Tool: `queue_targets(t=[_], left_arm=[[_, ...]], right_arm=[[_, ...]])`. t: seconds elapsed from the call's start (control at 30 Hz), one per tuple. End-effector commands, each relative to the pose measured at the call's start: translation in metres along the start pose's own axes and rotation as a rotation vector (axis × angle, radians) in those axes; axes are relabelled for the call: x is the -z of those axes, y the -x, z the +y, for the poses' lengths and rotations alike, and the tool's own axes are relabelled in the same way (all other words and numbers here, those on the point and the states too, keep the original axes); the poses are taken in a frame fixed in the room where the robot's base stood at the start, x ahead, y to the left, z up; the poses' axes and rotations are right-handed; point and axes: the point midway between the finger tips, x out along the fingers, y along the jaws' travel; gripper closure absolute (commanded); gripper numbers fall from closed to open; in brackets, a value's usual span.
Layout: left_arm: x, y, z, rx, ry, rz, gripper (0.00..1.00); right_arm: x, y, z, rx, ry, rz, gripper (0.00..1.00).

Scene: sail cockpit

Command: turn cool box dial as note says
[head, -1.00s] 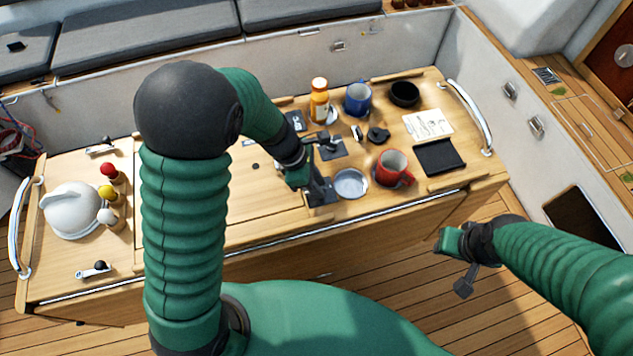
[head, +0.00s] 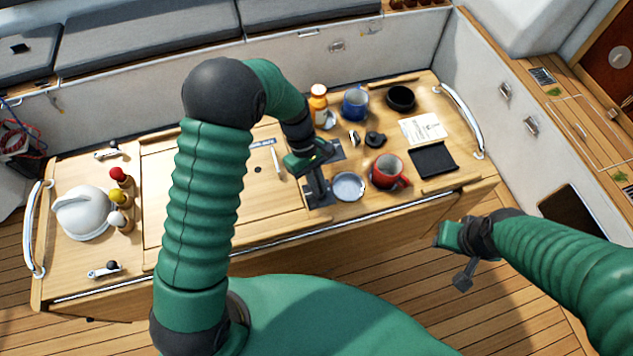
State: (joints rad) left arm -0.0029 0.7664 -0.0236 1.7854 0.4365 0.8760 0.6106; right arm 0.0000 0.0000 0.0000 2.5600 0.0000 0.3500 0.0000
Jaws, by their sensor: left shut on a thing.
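My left gripper (head: 316,188) reaches down over the middle-right of the wooden table. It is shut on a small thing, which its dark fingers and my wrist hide. No dial face or markings can be made out there. A white note (head: 423,128) with small dark writing lies at the table's right; the writing is too small to read. A black round knob-like piece (head: 375,139) sits between the note and my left gripper; I cannot tell whether it is a dial. My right gripper (head: 463,281) hangs over the deck in front of the table, clear of everything; its jaw opening cannot be made out.
Close to my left gripper stand a grey round dish (head: 348,186), a red mug (head: 387,172), a blue mug (head: 355,104) and an orange bottle (head: 318,104). A black bowl (head: 400,98) and black pad (head: 433,160) lie further right. A white domed thing (head: 82,213) stands far left.

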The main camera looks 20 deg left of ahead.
Motion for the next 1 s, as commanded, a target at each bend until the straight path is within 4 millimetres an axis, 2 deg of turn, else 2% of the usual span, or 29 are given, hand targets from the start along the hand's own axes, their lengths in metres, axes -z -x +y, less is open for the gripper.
queue_targets(t=[0.6, 1.0], left_arm=[[-0.002, -0.004, 0.001, 0.217, -0.520, -0.006, 1.00], [-0.003, -0.005, 0.000, 0.297, -0.707, -0.008, 1.00]], right_arm=[[0.003, 0.013, 0.000, 0.000, 0.000, 0.000, 0.65], [0.003, 0.014, 0.000, 0.000, 0.000, 0.000, 0.65]])
